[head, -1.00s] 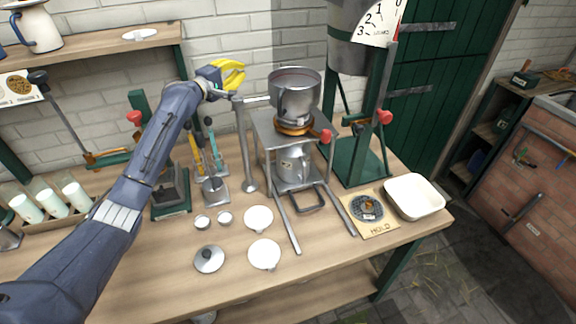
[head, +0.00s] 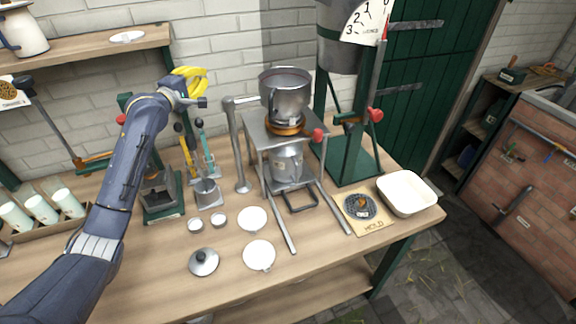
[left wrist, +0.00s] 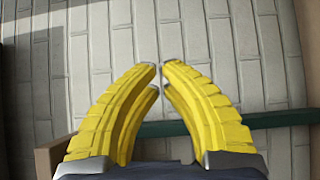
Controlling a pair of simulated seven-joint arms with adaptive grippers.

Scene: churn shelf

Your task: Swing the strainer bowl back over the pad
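The strainer bowl (head: 285,92) is a grey metal pot, upright at the top of a metal stand (head: 268,137). A copper-coloured ring (head: 285,123) shows just below it. A horizontal arm joins the bowl's left side to a tall metal post (head: 238,150). Which thing is the pad is not clear; a round dark grid (head: 359,206) lies on a lettered board at the right. My left gripper (head: 199,80) is left of the bowl and post, apart from both. In the left wrist view its yellow fingertips (left wrist: 160,72) nearly meet, with nothing between them. My right gripper is out of view.
A can (head: 287,163) stands inside the stand, below the bowl. A red-knobbed green press (head: 350,150) is close on the right, with a white tray (head: 407,193) beyond. White discs (head: 259,255) and a lid (head: 203,262) lie in front. A wall shelf (head: 90,48) is at left.

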